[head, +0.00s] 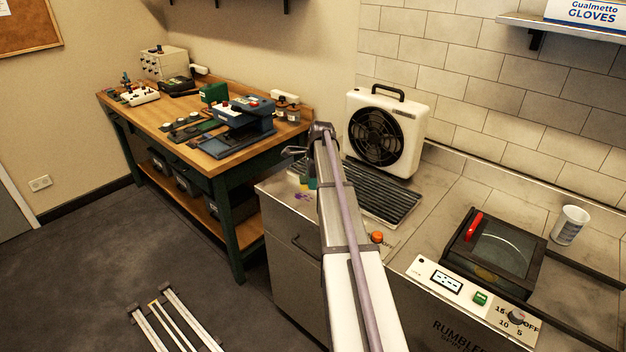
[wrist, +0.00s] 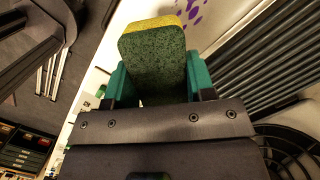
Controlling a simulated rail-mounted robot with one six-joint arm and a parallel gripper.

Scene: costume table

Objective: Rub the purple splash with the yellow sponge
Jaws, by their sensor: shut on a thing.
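The yellow sponge (wrist: 155,58) has a dark green scouring face and a yellow edge, which shows at its top in the wrist view. My gripper (wrist: 158,78) is shut on it, with a teal finger on each side. The purple splash (wrist: 194,14) is a group of purple spots on the pale counter, beyond the sponge at the top of the wrist view. It also shows in the head view (head: 302,197), near the counter's left front edge, just below the gripper. Whether the sponge touches the counter cannot be told; its far end hides part of the surface.
A black ribbed grate (head: 385,194) lies right of the splash, with a white fan unit (head: 384,134) behind it. An orange knob (head: 376,237) is nearer. A wooden workbench (head: 170,117) with tools stands left. The tumbler box (head: 493,250) and white cup (head: 570,225) are right.

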